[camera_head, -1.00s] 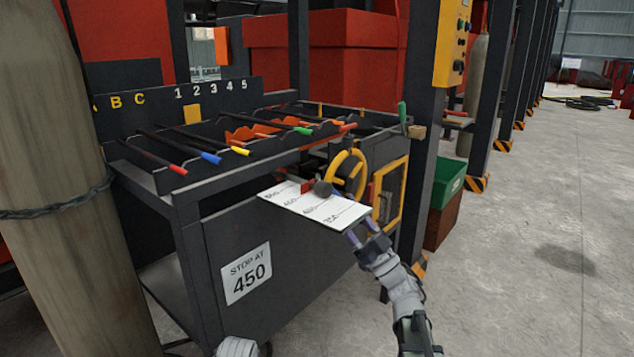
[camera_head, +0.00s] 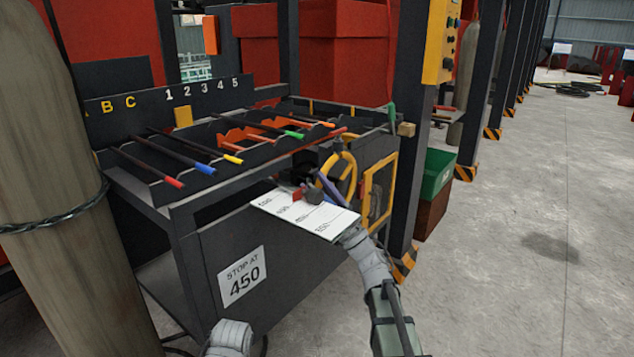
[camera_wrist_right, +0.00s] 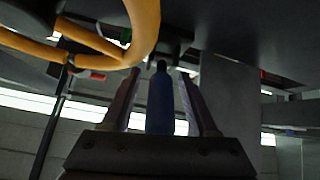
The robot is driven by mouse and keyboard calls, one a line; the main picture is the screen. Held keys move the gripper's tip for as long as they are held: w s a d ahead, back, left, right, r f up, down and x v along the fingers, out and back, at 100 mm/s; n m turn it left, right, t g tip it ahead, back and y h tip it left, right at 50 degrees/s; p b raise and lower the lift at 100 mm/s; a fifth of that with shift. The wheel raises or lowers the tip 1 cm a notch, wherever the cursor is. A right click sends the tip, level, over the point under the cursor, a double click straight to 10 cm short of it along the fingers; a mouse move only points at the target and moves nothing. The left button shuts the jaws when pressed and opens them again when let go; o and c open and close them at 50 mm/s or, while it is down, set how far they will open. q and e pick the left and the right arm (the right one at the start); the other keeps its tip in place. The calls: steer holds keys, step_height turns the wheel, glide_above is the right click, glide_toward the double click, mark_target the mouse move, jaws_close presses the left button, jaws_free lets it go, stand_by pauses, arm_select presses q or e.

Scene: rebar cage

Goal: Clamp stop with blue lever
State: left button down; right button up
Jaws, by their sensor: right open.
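The blue lever (camera_wrist_right: 160,100) stands upright in the right wrist view, between the fingers of my right gripper (camera_wrist_right: 158,95). The jaws are open, with the lever between them; contact is not clear. In the head view my right gripper (camera_head: 328,188) is over the white scale plate (camera_head: 325,222), beside the yellow handwheel (camera_head: 351,174); the lever cannot be told apart there. A red block (camera_head: 297,195) and a dark round knob (camera_head: 312,197) sit at the plate's back edge. A sign (camera_head: 243,274) reads "STOP AT 450". My left gripper is out of view.
The yellow wheel rim (camera_wrist_right: 145,35) passes close above the fingers in the wrist view. The dark bench (camera_head: 190,195) carries bars with coloured ends. A yellow frame (camera_head: 378,195) stands right of the wheel. A green bin (camera_head: 437,173) is farther right, with open floor beyond.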

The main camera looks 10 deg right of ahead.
jaws_close()
stand_by(0.4)
stand_by(1.0)
